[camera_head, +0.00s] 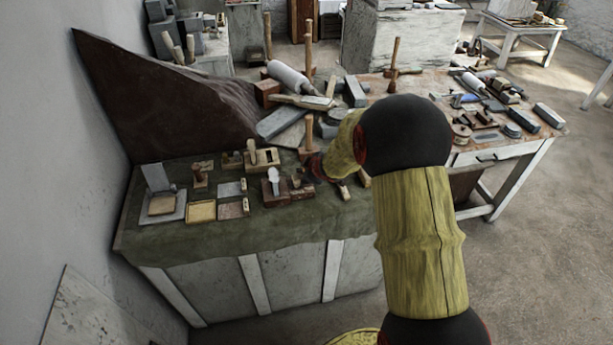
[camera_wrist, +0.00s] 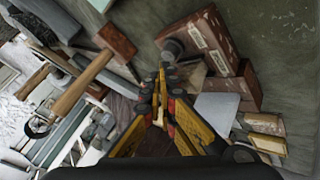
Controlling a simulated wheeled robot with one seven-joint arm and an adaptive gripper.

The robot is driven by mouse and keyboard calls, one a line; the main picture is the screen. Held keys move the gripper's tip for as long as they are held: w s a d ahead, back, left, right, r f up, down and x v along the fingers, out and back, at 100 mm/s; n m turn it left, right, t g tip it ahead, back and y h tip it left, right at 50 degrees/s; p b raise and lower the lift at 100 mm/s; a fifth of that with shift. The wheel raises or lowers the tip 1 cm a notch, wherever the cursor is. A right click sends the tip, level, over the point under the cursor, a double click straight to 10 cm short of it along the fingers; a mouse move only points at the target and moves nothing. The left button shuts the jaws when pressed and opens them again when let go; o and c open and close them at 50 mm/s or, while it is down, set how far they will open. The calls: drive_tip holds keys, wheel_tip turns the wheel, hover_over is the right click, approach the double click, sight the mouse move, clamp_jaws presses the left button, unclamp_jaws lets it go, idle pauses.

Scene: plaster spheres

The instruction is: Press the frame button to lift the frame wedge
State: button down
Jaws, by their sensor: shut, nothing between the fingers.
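A reddish-brown wooden block (camera_wrist: 208,38) with pale label-like patches lies just beyond my fingertips in the wrist view. A grey round knob (camera_wrist: 172,47) at its near end may be the frame button. My gripper (camera_wrist: 162,70) is shut and empty, its tips pointing at the knob. Whether they touch it, I cannot tell. In the head view my gripper (camera_head: 316,168) is small and dark, over the right part of the green-covered bench (camera_head: 230,232), beside a reddish block with a white knob (camera_head: 273,176). I cannot single out the frame wedge.
A wooden mallet (camera_wrist: 92,72) lies left of my gripper in the wrist view. Small trays and boards (camera_head: 202,211) cover the bench's left part. Upright mallets and stone blocks (camera_head: 280,121) crowd its back. A second tool-covered table (camera_head: 515,150) stands right. The bench's front strip is clear.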

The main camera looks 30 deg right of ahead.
drive_tip(key=shift+r, duration=0.1)
wheel_tip(320, 180, up, 5)
drive_tip(key=p, duration=0.5)
drive_tip(key=shift+w+r, duration=0.1)
drive_tip(key=shift+d, duration=0.1)
idle(0.5)
